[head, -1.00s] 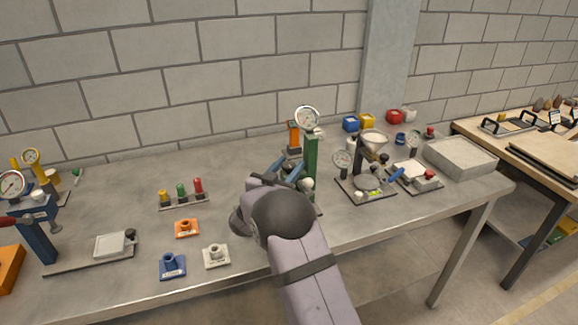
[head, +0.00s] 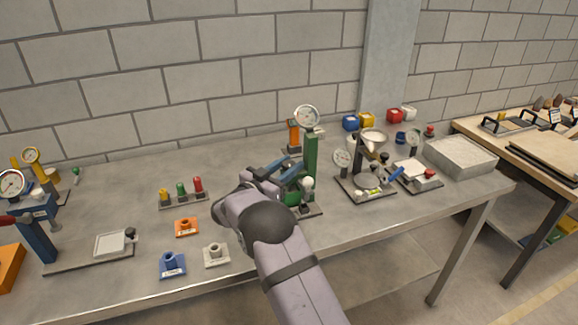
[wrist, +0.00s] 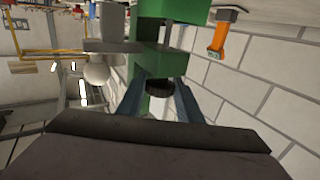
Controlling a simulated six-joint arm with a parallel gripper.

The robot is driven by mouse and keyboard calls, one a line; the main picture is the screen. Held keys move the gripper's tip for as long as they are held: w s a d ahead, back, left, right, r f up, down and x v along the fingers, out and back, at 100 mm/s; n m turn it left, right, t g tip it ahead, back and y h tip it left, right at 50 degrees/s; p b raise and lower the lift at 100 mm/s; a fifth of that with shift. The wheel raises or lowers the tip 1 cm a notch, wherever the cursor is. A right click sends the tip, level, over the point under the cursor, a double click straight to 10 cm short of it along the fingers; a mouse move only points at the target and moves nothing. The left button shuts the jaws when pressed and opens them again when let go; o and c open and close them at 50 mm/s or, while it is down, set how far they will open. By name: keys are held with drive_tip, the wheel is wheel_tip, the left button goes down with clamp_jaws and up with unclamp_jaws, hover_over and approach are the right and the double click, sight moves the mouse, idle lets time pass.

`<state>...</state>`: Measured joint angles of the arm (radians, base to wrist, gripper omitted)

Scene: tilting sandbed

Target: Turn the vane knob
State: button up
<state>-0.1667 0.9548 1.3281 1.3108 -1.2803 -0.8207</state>
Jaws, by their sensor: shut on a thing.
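A green post (head: 311,152) with a round dial (head: 306,117) on top stands mid-table in the head view. My gripper (head: 286,174) is at its left side, by its lower green part. In the wrist view, a dark round knob (wrist: 160,88) sits on the green body (wrist: 158,58), between the two blue-grey fingers of my gripper (wrist: 159,84). The gripper is shut on this knob. The knob is hidden in the head view. A white ball (head: 308,184) shows at the post's front, and also in the wrist view (wrist: 97,74).
An orange post (head: 293,135) stands just behind. A rig with a funnel (head: 373,137) and a dial stands close on the right. At front left are an orange (head: 187,227), a blue (head: 172,265) and a white socket piece (head: 216,255). The table between them and the wall is mostly clear.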

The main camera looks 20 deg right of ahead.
sight(284, 167)
drive_tip(key=shift+m+g+h+b, duration=0.5)
drive_tip(key=shift+m+g+h, duration=0.45)
drive_tip(key=shift+g, duration=0.65)
drive_tip(key=shift+m+g+b, duration=0.3)
drive_tip(key=shift+m+g, duration=0.35)
drive_tip(key=shift+g, duration=0.05)
drive_tip(key=o, duration=0.7)
drive_tip(key=shift+o, duration=0.2)
drive_tip(key=shift+b+v, duration=1.25)
drive_tip(key=shift+v, duration=2.45)
